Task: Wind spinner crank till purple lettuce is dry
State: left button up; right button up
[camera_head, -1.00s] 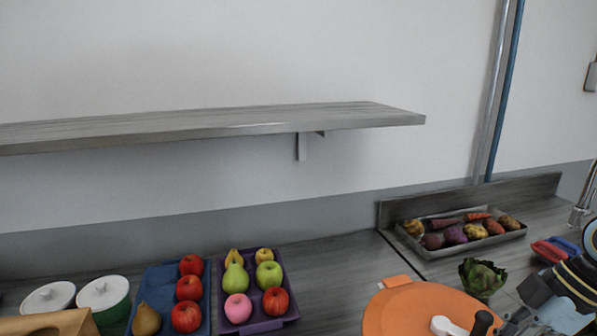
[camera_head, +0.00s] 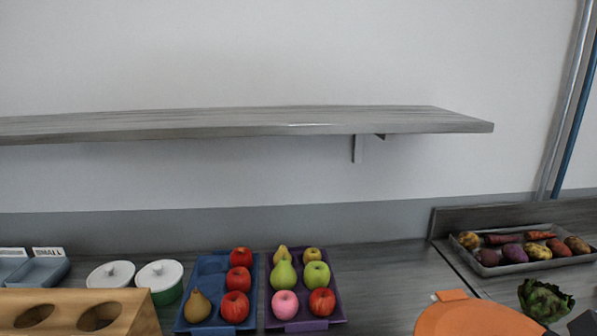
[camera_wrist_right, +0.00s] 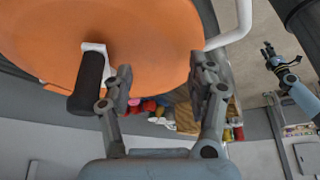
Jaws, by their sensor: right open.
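The spinner's round orange lid (camera_head: 468,320) shows at the bottom right of the head view, cut off by the frame. It fills the top of the right wrist view (camera_wrist_right: 150,30). There a white crank arm (camera_wrist_right: 97,50) carries a black knob (camera_wrist_right: 88,84). My right gripper (camera_wrist_right: 163,75) is open and empty, with the knob outside its jaws, beside the left finger. My left gripper (camera_wrist_right: 279,62) appears far off at the right of the wrist view, away from the spinner; its jaw state is unclear. Any purple lettuce inside the spinner is hidden.
A leafy green head (camera_head: 545,299) sits right of the spinner. A metal tray of root vegetables (camera_head: 520,266) stands behind it. Blue (camera_head: 211,268) and purple (camera_head: 303,326) fruit trays, lidded pots (camera_head: 160,278) and a wooden rack (camera_head: 70,298) stand left. A shelf (camera_head: 250,122) hangs above.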

pick_arm(q)
jog(key=shift+a, duration=0.15)
pick_arm(e)
jog(key=shift+r, duration=0.3)
pick_arm(q)
jog(key=shift+s+a, duration=0.1)
jog(key=shift+a, duration=0.1)
pick_arm(e)
notch_tip(320, 180, up, 6)
jog(key=shift+r, duration=0.2)
pick_arm(q)
jog(key=shift+s+d, duration=0.1)
jog(key=shift+d, duration=0.05)
